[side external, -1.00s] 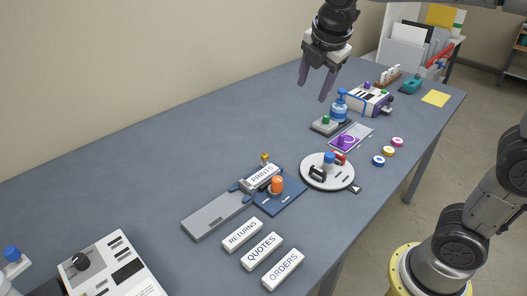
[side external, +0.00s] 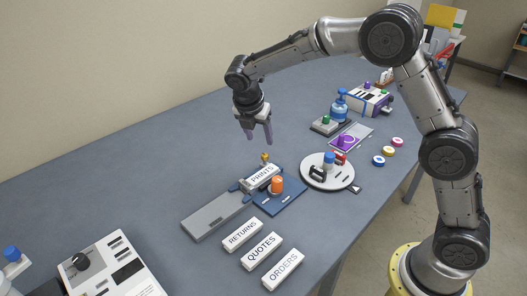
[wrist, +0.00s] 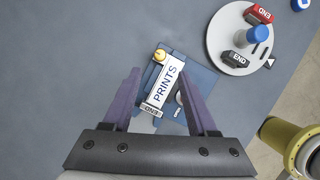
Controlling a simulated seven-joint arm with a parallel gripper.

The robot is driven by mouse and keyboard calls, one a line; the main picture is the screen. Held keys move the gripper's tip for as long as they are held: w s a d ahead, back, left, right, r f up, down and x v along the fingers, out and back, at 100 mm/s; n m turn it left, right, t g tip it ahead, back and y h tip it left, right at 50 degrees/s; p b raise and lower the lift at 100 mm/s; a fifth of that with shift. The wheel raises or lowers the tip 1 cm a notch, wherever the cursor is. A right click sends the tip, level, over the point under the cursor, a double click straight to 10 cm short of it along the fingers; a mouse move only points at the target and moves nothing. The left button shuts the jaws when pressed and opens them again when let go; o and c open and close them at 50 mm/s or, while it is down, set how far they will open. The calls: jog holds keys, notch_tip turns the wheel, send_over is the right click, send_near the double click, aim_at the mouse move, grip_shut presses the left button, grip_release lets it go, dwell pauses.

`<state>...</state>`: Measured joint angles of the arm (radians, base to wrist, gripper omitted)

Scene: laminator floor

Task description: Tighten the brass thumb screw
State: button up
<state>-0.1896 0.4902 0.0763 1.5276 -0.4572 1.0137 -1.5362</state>
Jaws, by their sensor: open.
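The brass thumb screw (side external: 264,157) is a small gold knob at the far end of the block labelled PRINTS (side external: 262,175). In the wrist view the screw (wrist: 160,55) sits just above the PRINTS block (wrist: 165,84). My gripper (side external: 259,142) is open and empty, pointing down above the table near the screw. In the wrist view its purple fingers (wrist: 159,73) stand apart on either side of the PRINTS block, with the screw slightly beyond the tips. I cannot tell the exact height gap.
An orange knob (side external: 277,184) stands beside the block on a blue plate (side external: 288,199). A grey rail (side external: 210,217) extends to the left. A round white turntable (side external: 314,180) holds a blue knob and clips. Label blocks (side external: 261,249) lie in front. The table behind is clear.

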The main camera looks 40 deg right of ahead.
aim_at(265, 155)
jog(key=x, duration=0.8)
jog(key=shift+d+f, duration=0.2)
grip_shut()
